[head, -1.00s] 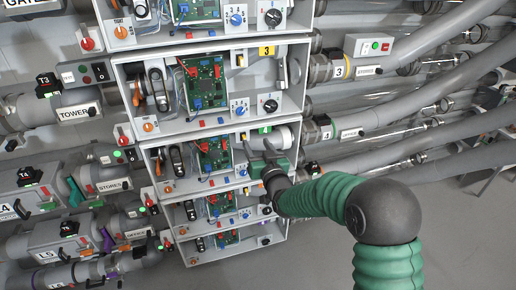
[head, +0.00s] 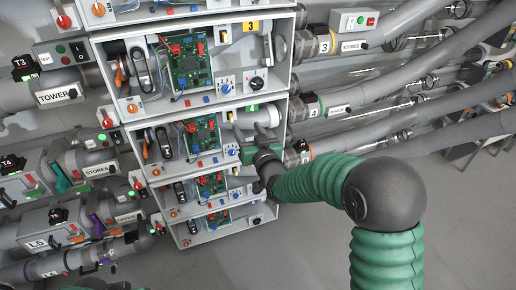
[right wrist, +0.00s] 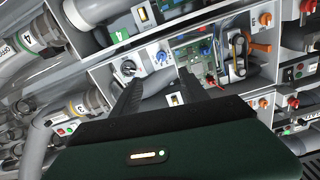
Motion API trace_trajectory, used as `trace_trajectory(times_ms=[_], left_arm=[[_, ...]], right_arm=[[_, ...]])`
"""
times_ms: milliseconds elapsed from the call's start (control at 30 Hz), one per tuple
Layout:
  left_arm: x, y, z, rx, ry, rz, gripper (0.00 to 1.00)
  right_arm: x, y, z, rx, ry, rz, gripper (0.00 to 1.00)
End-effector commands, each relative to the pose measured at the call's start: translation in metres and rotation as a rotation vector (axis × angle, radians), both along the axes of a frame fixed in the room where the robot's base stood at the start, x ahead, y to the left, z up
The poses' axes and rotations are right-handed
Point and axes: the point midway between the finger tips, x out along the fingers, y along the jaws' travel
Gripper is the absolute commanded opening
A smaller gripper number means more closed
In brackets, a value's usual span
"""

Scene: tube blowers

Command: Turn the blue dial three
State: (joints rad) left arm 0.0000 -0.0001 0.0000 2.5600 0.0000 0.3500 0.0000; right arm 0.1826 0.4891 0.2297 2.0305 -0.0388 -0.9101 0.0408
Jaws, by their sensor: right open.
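The blue dial (head: 225,88) is on a white plate at the lower right of the box with the yellow 3 label (head: 250,27). A black dial (head: 257,83) sits to its right. My right gripper (head: 262,132) is open and empty, below and right of the blue dial in the head view, in front of the box beneath. In the right wrist view the scene is upside down. There the blue dial (right wrist: 161,56) lies just beyond the open fingers (right wrist: 160,82), apart from them. My left gripper is not in view.
Box three (head: 110,71) stands in a stack of similar open boxes with green circuit boards (head: 190,62). The box below has a similar blue dial (head: 232,150). Grey pipes (head: 400,95) run off to the right. Bare floor (head: 300,250) lies below.

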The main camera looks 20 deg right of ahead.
Motion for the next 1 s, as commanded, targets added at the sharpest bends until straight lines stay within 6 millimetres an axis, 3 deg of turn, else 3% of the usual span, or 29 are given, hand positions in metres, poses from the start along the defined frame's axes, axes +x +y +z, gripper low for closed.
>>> trace_trajectory(times_ms=[200,433,600,867,1000], left_arm=[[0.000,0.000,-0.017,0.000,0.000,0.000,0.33],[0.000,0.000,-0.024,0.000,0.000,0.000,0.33],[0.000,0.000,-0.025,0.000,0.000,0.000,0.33],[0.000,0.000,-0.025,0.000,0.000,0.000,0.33],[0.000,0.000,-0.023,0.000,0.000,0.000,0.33]], right_arm=[[-0.066,-0.004,-0.001,-0.003,-0.001,-0.001,0.52],[-0.119,-0.007,0.001,-0.002,0.000,0.000,0.52],[-0.133,-0.008,0.001,-0.001,0.001,-0.001,0.52],[-0.134,-0.008,0.001,0.000,0.002,-0.001,0.51],[-0.134,-0.025,0.003,0.038,0.001,-0.027,0.51]])
